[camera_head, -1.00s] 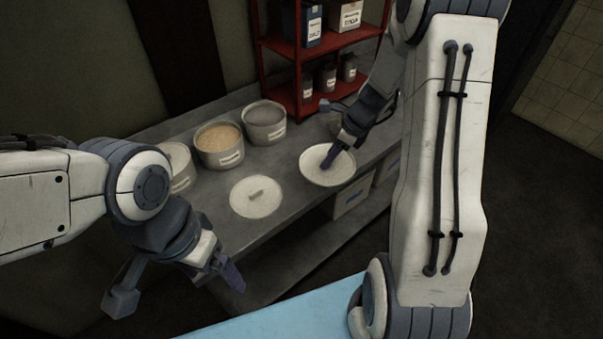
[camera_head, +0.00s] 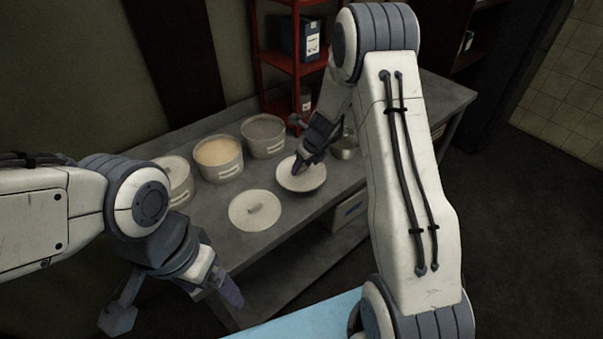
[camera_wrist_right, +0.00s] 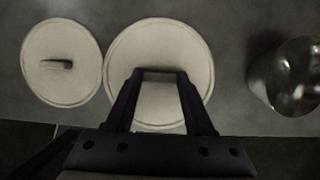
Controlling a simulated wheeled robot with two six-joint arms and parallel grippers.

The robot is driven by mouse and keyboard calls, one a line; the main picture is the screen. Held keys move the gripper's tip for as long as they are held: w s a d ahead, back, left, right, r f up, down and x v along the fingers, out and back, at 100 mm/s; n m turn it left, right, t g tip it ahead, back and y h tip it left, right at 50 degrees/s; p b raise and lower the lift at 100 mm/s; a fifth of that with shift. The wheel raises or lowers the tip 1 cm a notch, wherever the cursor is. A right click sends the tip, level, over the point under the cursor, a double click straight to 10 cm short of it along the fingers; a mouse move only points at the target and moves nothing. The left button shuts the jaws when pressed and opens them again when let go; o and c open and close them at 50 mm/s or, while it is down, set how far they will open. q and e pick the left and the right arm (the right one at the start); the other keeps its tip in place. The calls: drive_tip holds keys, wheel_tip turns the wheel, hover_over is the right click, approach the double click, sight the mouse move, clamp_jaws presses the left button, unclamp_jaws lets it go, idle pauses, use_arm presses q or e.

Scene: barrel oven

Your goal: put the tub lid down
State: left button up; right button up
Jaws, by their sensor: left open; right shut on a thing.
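A round pale tub lid (camera_head: 303,182) is over the counter, right of a second similar lid (camera_head: 262,215) that lies flat on the counter. My right gripper (camera_head: 307,160) is shut on the first lid's handle, seen from above in the right wrist view (camera_wrist_right: 160,82). The held lid (camera_wrist_right: 135,55) looks larger there than the other lid (camera_wrist_right: 60,85). I cannot tell whether it touches the counter. My left gripper (camera_head: 228,287) is open and empty, in front of the counter's near edge.
Two open tubs, one with tan contents (camera_head: 217,155) and one with grey (camera_head: 264,132), stand behind the lids. A covered tub (camera_head: 176,182) stands at left. A metal pot (camera_head: 345,148) is close right of the held lid. A red shelf (camera_head: 290,60) stands behind.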

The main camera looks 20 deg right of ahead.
sight(302, 173)
drive_tip(key=shift+w+a+f+b, duration=0.15)
drive_tip(key=shift+f+b, duration=0.9)
drive_tip(key=shift+f, duration=1.05)
drive_tip(key=shift+f, duration=0.25)
drive_tip(key=o, duration=1.3)
drive_tip(key=shift+r, duration=0.1)
drive_tip(key=shift+r, duration=0.1)
